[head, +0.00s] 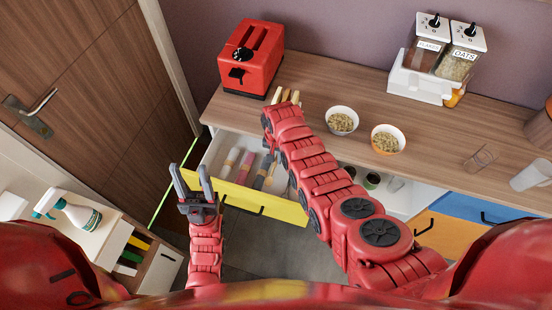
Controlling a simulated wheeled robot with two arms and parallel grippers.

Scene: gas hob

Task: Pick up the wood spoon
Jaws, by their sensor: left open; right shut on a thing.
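Light wooden utensil ends (285,95) show just beyond the end of my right arm, at the counter's front edge right of the toaster. I cannot tell for certain which one is the wood spoon. My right gripper (279,107) is at these ends, shut on one of them, seemingly the wood spoon. Its fingertips and the lower part of the utensils are hidden behind the arm. My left gripper (206,186) is open and empty, its grey fingers pointing up in front of the open drawer.
The open yellow-fronted drawer (250,199) holds several utensils. A red toaster (253,58) stands on the counter (330,80), with two bowls (342,121) (388,139) to the right. Dispensers (440,55) stand at the back. A spray bottle (74,212) is on the left cabinet.

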